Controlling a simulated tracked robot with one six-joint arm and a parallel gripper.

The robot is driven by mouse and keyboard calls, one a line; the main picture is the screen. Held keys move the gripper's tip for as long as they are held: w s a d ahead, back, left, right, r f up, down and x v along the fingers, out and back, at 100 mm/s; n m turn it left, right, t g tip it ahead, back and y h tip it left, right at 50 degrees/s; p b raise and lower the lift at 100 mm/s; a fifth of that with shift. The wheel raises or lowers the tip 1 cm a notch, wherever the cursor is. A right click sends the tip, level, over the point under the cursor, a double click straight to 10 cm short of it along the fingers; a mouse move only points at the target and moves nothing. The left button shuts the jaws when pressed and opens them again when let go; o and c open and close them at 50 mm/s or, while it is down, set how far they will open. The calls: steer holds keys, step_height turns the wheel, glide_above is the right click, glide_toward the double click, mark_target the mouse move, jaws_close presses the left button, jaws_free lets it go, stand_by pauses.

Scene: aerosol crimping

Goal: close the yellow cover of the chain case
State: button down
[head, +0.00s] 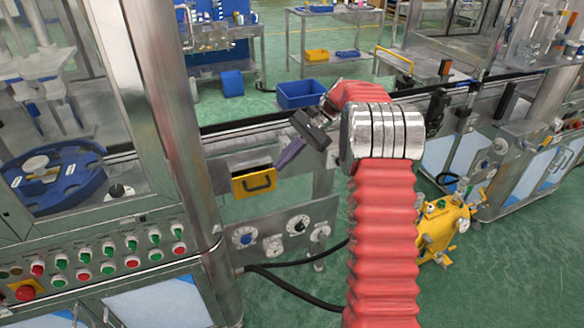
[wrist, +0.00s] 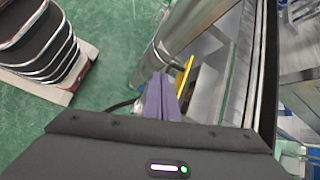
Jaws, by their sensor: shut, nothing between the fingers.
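The yellow cover (head: 254,181) with a black handle shows on the front of the machine, left of centre in the head view. In the wrist view the yellow cover (wrist: 184,78) is a narrow strip seen nearly edge-on. How far it stands open is hard to tell. My gripper (head: 281,166) has purple fingers and points down and left, its tips just right of the cover. In the wrist view my gripper (wrist: 161,76) is shut and empty, fingers together, beside the cover; touching or apart cannot be told.
A panel with round knobs (head: 272,238) sits below the cover. A steel post (head: 170,110) stands to its left and also shows in the wrist view (wrist: 190,30). Black cables (head: 290,284) run near the floor. A yellow machine (head: 440,228) stands right of my arm.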

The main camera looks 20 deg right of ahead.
steer(key=s+a+r+n+t+h, duration=0.1)
steer(key=s+a+r+n+h, duration=0.2)
steer(key=s+a+r, duration=0.4)
steer(key=s+a+r+n+h, duration=0.2)
steer(key=s+a+r+n, duration=0.15)
steer(key=s, duration=0.65)
steer(key=s+a+f+n+t+h, duration=0.2)
steer(key=s+n, duration=0.5)
steer(key=s, duration=1)
steer(key=shift+s+t+h, duration=0.4)
steer(key=shift+t+h, duration=0.4)
steer(key=shift+t, duration=0.2)
